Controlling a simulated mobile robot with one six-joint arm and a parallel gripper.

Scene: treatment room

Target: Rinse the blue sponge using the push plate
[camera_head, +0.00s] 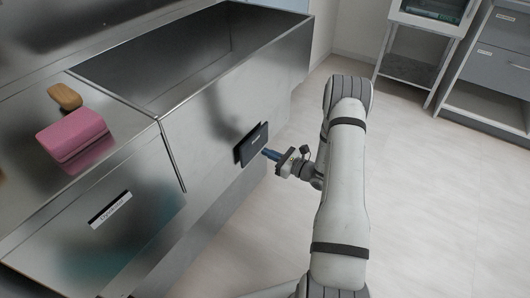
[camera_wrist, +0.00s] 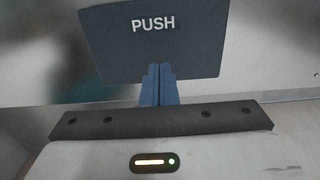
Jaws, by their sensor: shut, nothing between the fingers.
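The push plate (camera_head: 252,144) is a dark rectangle on the front of the steel sink unit. In the wrist view the plate (camera_wrist: 155,48) fills the top middle and reads "PUSH". My gripper (camera_head: 266,152) is shut and empty, its blue fingers pointing at the plate. In the wrist view the closed fingertips (camera_wrist: 159,70) overlap the plate's lower middle; I cannot tell whether they touch it. No blue sponge shows in either view. A pink block (camera_head: 72,136) and a small tan-brown block (camera_head: 65,96) lie on the steel counter left of the basin.
The deep steel basin (camera_head: 200,62) is open above the plate; its near floor is hidden. A labelled front panel (camera_head: 110,210) is at lower left. A white trolley (camera_head: 408,50) and grey drawers (camera_head: 500,62) stand at the back right. The floor right of my arm is clear.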

